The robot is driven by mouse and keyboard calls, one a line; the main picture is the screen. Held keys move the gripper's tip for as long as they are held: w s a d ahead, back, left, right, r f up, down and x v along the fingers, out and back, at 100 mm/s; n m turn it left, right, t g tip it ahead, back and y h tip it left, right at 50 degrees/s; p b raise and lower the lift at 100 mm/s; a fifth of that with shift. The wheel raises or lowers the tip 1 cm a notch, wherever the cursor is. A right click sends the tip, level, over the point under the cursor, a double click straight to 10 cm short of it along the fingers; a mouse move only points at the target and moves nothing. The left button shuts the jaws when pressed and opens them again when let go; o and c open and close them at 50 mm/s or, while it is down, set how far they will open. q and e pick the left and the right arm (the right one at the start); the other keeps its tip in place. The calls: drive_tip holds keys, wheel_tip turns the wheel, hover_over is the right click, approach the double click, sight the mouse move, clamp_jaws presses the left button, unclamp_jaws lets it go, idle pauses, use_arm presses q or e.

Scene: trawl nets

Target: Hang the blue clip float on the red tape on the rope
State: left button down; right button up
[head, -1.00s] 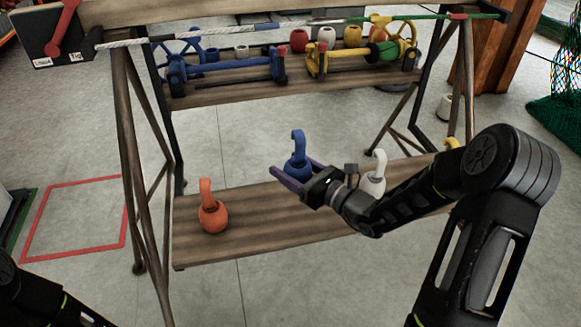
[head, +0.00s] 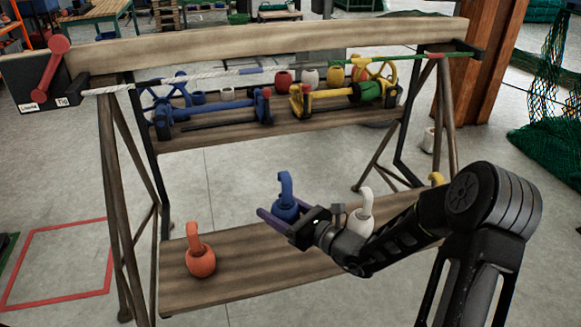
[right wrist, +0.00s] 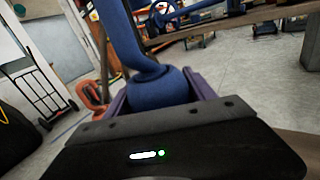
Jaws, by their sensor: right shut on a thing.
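The blue clip float (head: 285,206) has a round body and an upright hook on top. My right gripper (head: 276,221) is shut on its body, with the purple fingers on either side, at the lower shelf. The right wrist view shows the float (right wrist: 158,90) between the fingers, its hook rising out of the top of the picture. The rope (head: 108,90) runs across the front of the rack, white at left and green at right. A small red tape band (head: 436,56) shows on the green part near the right post. My left gripper is out of view.
An orange float (head: 200,262) sits left on the lower shelf (head: 235,272); a white float (head: 362,212) and a yellow one (head: 436,179) are right. Blue and yellow frames and several spools fill the upper shelf (head: 200,137). Space between the shelves is mostly open.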

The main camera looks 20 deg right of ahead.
drive_tip(key=a+r+m+t+h, duration=0.1)
drive_tip(key=a+r, duration=0.3)
drive_tip(key=r, duration=0.4)
drive_tip(key=shift+w+a+r+m+h, duration=0.15)
drive_tip(key=shift+a+r+m+h, duration=0.2)
drive_tip(key=shift+h, duration=0.45)
drive_tip(key=shift+d, duration=0.1)
